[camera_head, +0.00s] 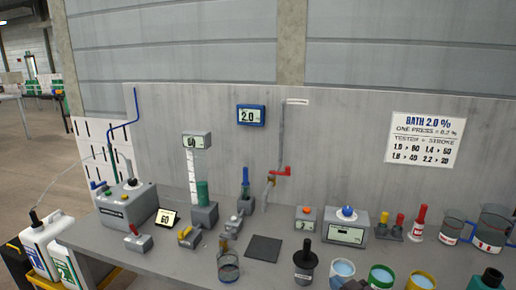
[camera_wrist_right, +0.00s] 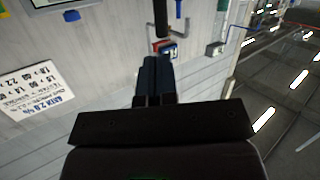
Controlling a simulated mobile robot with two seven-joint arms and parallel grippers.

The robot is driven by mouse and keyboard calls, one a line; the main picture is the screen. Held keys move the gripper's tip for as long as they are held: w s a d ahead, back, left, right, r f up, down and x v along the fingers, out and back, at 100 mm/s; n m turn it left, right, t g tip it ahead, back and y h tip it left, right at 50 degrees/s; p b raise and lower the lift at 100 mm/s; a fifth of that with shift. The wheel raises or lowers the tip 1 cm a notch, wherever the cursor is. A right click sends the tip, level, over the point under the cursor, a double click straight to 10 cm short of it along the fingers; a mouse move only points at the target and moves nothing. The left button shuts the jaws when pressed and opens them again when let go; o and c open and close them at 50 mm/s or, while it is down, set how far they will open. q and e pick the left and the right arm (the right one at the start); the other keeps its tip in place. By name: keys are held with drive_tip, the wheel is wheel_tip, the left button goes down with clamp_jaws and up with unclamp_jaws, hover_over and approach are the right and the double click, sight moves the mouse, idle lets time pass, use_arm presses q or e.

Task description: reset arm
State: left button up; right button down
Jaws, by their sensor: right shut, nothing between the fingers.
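My right gripper (camera_wrist_right: 154,64) shows in the right wrist view, its two dark fingers together with nothing between them. Behind the fingertips, that view shows the grey back panel, tilted, with the red-handled tap (camera_wrist_right: 163,46) beyond them. In the head view only a small dark piece, possibly of my right gripper, shows at the bottom edge, in front of the cups. My left gripper is in neither view.
The grey bench (camera_head: 180,262) holds a grey machine (camera_head: 128,203), a dark square mat (camera_head: 264,248), a glass beaker (camera_head: 228,268), a black-topped jar (camera_head: 304,262) and several cups at the front right. A sign (camera_head: 427,139) hangs on the panel. White jugs (camera_head: 48,245) stand at left.

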drive_tip(key=s+d+f+m+g+h, duration=0.1)
drive_tip(key=s+d+f, duration=0.1)
drive_tip(key=s+f, duration=0.3)
drive_tip(key=s+d+f+m+g+h+b, duration=0.1)
drive_tip(key=s+d+f+h, duration=0.1)
drive_tip(key=s+f, duration=0.4)
drive_tip(key=s+d+f+m+g+h, duration=0.1)
drive_tip(key=s+d+f, duration=0.3)
drive_tip(key=s, duration=1)
drive_tip(key=shift+f+m+h, duration=0.5)
drive_tip(key=shift+f, duration=0.2)
idle(2.3)
